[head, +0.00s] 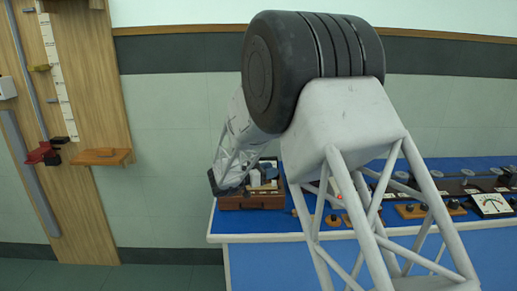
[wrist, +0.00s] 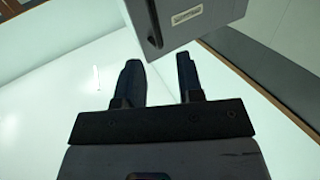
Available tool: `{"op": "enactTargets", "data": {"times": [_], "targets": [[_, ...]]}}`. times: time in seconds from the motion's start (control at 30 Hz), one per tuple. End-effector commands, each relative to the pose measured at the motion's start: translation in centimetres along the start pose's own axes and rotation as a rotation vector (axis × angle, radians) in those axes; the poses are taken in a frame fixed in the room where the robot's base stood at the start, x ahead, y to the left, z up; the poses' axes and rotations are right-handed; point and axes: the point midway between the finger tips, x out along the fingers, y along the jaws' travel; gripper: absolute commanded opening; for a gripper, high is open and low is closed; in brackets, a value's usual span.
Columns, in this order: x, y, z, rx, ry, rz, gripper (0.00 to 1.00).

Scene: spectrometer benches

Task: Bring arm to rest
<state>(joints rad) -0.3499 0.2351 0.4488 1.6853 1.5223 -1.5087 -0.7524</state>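My arm fills the middle of the head view, with a large black joint and white lattice links, raised and bent in front of the bench. Its far link slants down to the left, to a dark end near the wooden box. The fingers cannot be made out in the head view. In the wrist view my gripper (wrist: 159,78) shows two dark fingers standing apart with a clear gap. Nothing is between them. Beyond the fingertips is a grey box-like cabinet (wrist: 195,18) with a dark handle; I cannot tell its distance.
A blue-topped bench (head: 262,222) runs to the right, partly hidden behind my arm. On it are a brown wooden box (head: 250,201) with small items and a dial meter (head: 491,204). A wooden wall board (head: 95,200) with a small shelf (head: 101,157) stands left. The wall between is bare.

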Motion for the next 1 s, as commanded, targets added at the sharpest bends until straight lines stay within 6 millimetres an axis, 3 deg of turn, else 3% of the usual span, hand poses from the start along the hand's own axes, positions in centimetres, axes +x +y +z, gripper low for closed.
{"op": "enactTargets", "data": {"times": [0.33,0.57,0.77,1.0], "targets": [[2.0,0.5,-5.2,0.098,-0.081,-0.261,0.34],[2.2,1.8,-9.1,0.144,-0.17,-0.498,0.34],[1.3,3.9,-11.8,0.146,-0.257,-0.688,0.34],[-0.7,7.8,-14.1,0.102,-0.377,-0.888,0.34]]}}
